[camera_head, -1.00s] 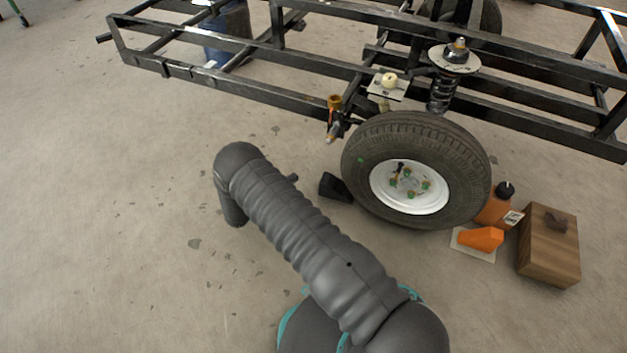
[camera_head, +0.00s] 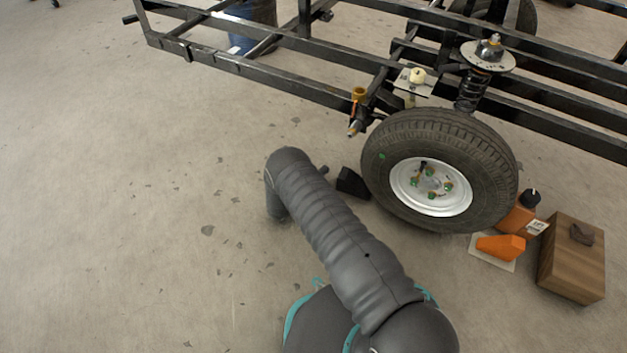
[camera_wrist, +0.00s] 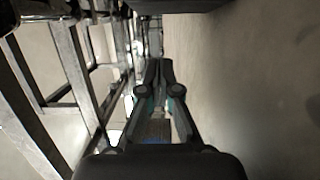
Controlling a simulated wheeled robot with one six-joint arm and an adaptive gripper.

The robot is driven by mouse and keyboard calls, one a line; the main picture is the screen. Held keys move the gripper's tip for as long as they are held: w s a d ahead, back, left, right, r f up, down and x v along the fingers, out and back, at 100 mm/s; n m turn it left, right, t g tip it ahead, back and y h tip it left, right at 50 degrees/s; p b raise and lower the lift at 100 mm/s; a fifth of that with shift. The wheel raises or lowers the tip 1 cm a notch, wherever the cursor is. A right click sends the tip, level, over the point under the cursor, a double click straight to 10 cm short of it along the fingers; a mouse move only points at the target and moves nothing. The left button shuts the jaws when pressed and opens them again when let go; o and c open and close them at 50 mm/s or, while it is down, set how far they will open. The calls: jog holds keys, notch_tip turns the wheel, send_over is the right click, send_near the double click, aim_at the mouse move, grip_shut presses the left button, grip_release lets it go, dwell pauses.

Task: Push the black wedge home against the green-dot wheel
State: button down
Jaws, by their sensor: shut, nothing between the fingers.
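The black wedge (camera_head: 352,183) lies on the floor at the left foot of the wheel (camera_head: 435,170) in the head view. The wheel has a dark tyre, a white rim and a green dot on its left sidewall. I cannot tell whether wedge and tyre touch. In the wrist view my gripper (camera_wrist: 158,66) is shut and empty. A dark shape at that view's top edge is too cropped to name.
The black frame (camera_head: 250,68) spans above and behind the wheel. The floor at left is clear.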

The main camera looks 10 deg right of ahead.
aim_at(349, 182)
jog(key=shift+s+d, duration=0.6)
jog(key=shift+d, duration=0.25)
jog(key=shift+s+d, duration=0.55)
jog(key=shift+d, duration=0.3)
